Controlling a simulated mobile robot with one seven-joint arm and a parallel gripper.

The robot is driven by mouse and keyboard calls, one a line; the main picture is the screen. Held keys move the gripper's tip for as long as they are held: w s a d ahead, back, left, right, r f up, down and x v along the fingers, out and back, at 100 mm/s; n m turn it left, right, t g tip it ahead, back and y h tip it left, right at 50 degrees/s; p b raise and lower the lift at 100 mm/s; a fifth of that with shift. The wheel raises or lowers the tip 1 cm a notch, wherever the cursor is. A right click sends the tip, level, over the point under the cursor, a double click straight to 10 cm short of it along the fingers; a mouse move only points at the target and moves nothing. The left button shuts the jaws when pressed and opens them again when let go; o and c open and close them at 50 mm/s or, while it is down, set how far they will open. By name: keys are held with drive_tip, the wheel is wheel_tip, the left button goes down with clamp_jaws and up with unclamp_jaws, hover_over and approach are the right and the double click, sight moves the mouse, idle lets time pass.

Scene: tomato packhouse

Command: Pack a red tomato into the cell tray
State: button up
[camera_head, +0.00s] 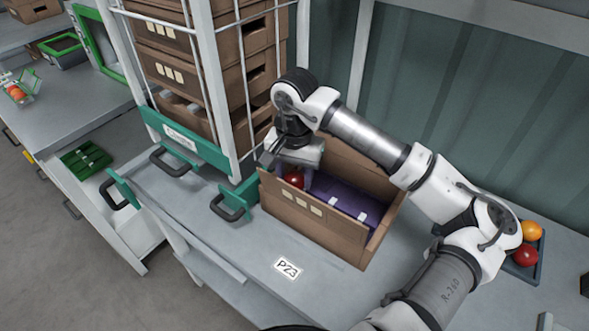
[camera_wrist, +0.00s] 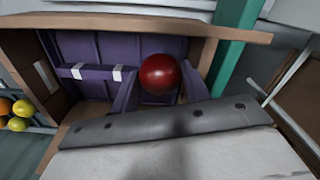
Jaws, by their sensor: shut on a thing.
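My gripper (camera_head: 291,166) reaches down into the left end of an open brown crate. It is shut on a red tomato (camera_head: 293,180). In the wrist view the tomato (camera_wrist: 160,74) sits between the two finger ends, below the palm. The purple cell tray (camera_head: 345,196) with white tags lies inside the crate (camera_head: 312,220), and it also shows in the wrist view (camera_wrist: 88,48). The tomato is over or in the tray's left end; I cannot tell whether it touches the tray. My gripper and arm hide part of the crate's back.
A dark tray (camera_head: 541,268) with an orange and a red tomato stands at the right. A wheeled rack with stacked brown crates (camera_head: 178,85) and a green base stands close to the crate's left. The bench around the P23 label (camera_head: 287,268) is clear.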

wheel_tip(320, 180, down, 4)
drive_tip(key=shift+r+b, duration=0.1)
drive_tip(key=shift+b, duration=0.75)
drive_tip(key=shift+f+b, duration=0.55)
drive_tip(key=shift+b, duration=0.15)
drive_tip(key=shift+b, duration=0.5)
drive_tip(key=o, duration=0.8)
drive_tip(key=c, duration=0.3)
drive_tip(key=shift+r, duration=0.1)
